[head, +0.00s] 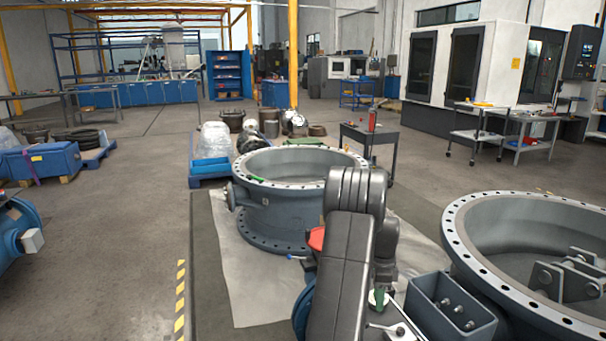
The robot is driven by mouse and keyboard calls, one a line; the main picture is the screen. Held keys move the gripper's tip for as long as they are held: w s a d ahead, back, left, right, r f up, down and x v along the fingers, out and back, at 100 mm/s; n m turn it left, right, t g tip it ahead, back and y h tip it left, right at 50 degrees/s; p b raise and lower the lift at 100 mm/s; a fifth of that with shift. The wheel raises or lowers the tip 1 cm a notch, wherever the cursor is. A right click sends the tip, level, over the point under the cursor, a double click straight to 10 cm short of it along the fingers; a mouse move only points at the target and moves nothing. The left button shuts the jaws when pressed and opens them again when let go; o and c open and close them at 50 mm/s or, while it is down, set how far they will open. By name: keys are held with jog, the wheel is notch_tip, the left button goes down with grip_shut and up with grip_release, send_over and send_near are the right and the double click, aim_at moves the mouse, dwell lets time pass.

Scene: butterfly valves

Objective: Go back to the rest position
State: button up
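My dark grey arm stands in the lower middle of the head view, folded, with its rounded top in front of the middle valve body. My gripper cannot be made out; no fingers show. The middle valve body (268,212), a grey-blue flanged ring, stands on a pale sheet (250,290), its right side partly hidden by my arm. A larger valve body (470,250) is at the right, cut by the picture edge, with metal brackets (570,275) inside it. A small red thing (316,239) shows just left of my arm.
A grey bin (452,315) with bolts stands right of my arm, close to the larger valve body. A dark cart (370,138) is behind the middle valve body. Blue machinery (12,235) is at the far left. The floor (120,240) left of the yellow-black stripe is largely clear.

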jog(key=f, duration=0.2)
jog(key=s+f, duration=0.1)
jog(key=f, duration=0.5)
jog(key=shift+s+a+f+b, duration=0.1)
jog(key=shift+s+a+b, duration=0.05)
jog(key=shift+s+b, duration=0.25)
jog(key=shift+s+a+r+n, duration=0.1)
jog(key=shift+s+n, duration=0.2)
jog(key=shift+n, duration=0.25)
jog(key=shift+s+r+n, duration=0.1)
jog(key=shift+s+n, duration=0.2)
jog(key=shift+n, duration=0.25)
